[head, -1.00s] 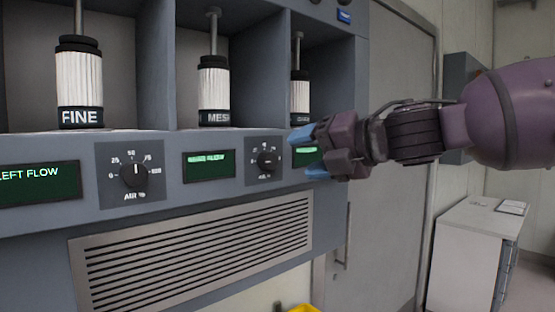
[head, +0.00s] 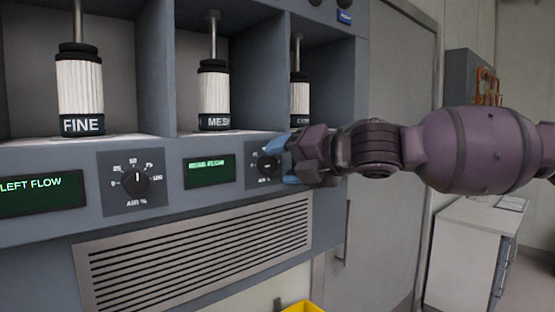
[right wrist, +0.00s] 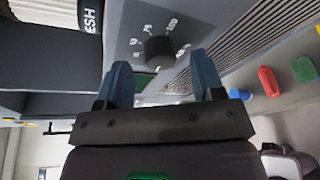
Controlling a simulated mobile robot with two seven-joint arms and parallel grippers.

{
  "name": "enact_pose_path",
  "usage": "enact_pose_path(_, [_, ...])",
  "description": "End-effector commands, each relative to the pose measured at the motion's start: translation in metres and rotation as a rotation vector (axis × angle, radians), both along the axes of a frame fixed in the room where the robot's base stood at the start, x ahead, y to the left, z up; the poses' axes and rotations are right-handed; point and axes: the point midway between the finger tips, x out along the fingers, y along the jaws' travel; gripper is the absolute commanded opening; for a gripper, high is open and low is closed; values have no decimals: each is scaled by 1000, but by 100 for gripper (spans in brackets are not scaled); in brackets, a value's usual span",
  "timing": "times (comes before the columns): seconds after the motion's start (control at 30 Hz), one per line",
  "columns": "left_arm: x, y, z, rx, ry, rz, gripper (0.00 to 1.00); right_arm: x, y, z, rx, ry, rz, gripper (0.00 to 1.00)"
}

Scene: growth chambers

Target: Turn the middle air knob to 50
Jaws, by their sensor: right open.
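The middle air knob (head: 267,163) is a dark round dial on the grey panel, right of the middle green display (head: 209,170). In the head view it is partly hidden by my right gripper (head: 290,162), whose blue fingers are close in front of it. In the right wrist view the knob (right wrist: 160,50) shows just ahead of my open fingers (right wrist: 162,78), roughly centred between them and apart from them. White scale marks ring the knob; its pointer is too unclear to read. My left gripper is out of view.
The left knob (head: 137,183) sits beside the "LEFT FLOW" display (head: 40,190). White cylinders labelled FINE (head: 81,90) and MESH (head: 213,95) stand in the bays above. A vent grille (head: 200,258) lies below. A white cabinet (head: 465,255) stands at the right.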

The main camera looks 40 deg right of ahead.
Motion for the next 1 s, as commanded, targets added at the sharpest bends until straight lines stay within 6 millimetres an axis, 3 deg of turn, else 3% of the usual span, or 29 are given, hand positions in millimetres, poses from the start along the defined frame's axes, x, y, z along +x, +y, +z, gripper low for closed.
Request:
enact_pose_path(0.4, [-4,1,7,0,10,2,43,13,7,-3,-2,5,5,62])
enact_pose_path(0.87, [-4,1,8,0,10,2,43,16,9,-5,-5,8,7,62])
enact_pose_path(1.0, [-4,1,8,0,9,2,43,16,9,-5,-5,8,7,44])
